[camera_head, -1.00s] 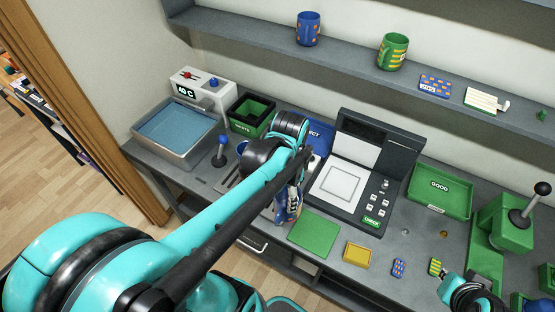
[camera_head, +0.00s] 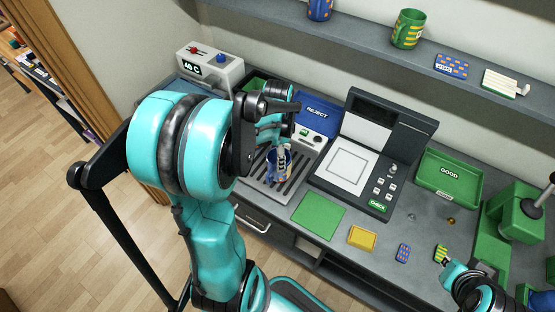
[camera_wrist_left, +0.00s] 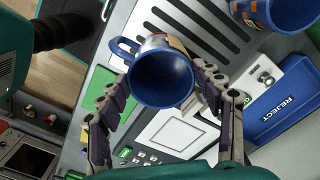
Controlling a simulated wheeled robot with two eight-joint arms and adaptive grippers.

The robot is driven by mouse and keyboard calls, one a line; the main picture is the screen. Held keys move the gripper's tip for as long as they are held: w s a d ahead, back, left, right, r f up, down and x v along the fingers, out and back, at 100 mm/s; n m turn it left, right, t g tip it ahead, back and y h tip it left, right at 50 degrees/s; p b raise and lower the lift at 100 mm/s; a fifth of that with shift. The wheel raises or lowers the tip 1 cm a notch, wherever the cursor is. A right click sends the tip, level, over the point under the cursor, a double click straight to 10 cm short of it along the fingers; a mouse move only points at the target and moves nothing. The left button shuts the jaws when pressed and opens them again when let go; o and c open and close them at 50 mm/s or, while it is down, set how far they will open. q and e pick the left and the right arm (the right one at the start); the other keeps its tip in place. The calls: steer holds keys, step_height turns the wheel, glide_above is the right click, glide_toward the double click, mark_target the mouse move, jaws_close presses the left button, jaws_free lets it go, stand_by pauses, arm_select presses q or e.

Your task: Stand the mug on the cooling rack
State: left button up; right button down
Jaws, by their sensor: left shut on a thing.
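My left gripper (camera_wrist_left: 160,92) is shut on a blue mug (camera_wrist_left: 160,80), its open mouth facing the wrist camera and its handle to the left. In the head view the held mug (camera_head: 273,168) is over the slotted cooling rack (camera_head: 262,192), partly hidden by my gripper. The rack's slots also show behind the mug in the wrist view (camera_wrist_left: 190,32). I cannot tell whether the mug's base touches the rack. My right gripper (camera_head: 450,264) is at the lower right, near a green and yellow striped block (camera_head: 440,252); its jaw opening is unclear.
A second blue mug (camera_wrist_left: 282,12) stands near the rack in the wrist view. The blue REJECT tray (camera_head: 318,112) is behind the rack. The check station (camera_head: 350,165) stands to the right.

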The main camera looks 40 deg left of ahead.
arm_select(q)
step_height(320, 180, down, 2)
steer(key=shift+w+f, duration=0.1)
steer(key=shift+f, duration=0.15)
steer(key=shift+f+b, duration=0.15)
steer(key=shift+b, duration=0.25)
steer(key=o, duration=1.9)
